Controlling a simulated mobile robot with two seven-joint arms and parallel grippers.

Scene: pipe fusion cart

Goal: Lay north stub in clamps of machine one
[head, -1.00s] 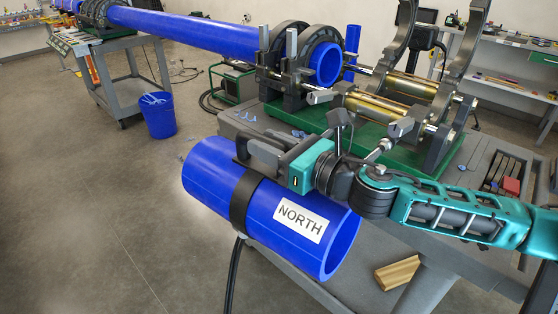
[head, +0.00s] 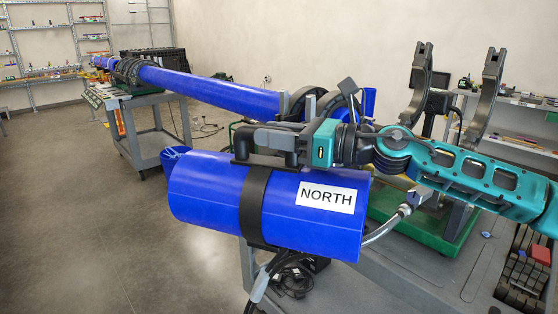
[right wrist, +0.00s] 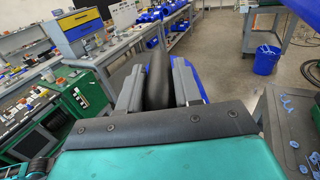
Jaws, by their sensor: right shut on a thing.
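The north stub (head: 210,195) is a thick blue pipe with a white NORTH label and a black strap with a handle around it. My right gripper (head: 272,142) is shut on that handle and holds the stub in the air, in front of the cart. In the right wrist view the gripper (right wrist: 158,85) closes on the dark handle, with a strip of blue stub beside it. Machine one (head: 385,205) stands behind the stub on a green base. Two of its dark clamp halves (head: 490,85) stand raised; its lower clamps are mostly hidden. My left gripper is not seen.
A long blue pipe (head: 215,92) runs from machine one back to a second cart (head: 158,135). A blue bucket (head: 172,158) stands on the floor behind the stub. The grey cart top (head: 440,275) has tools at right. Floor at left is clear.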

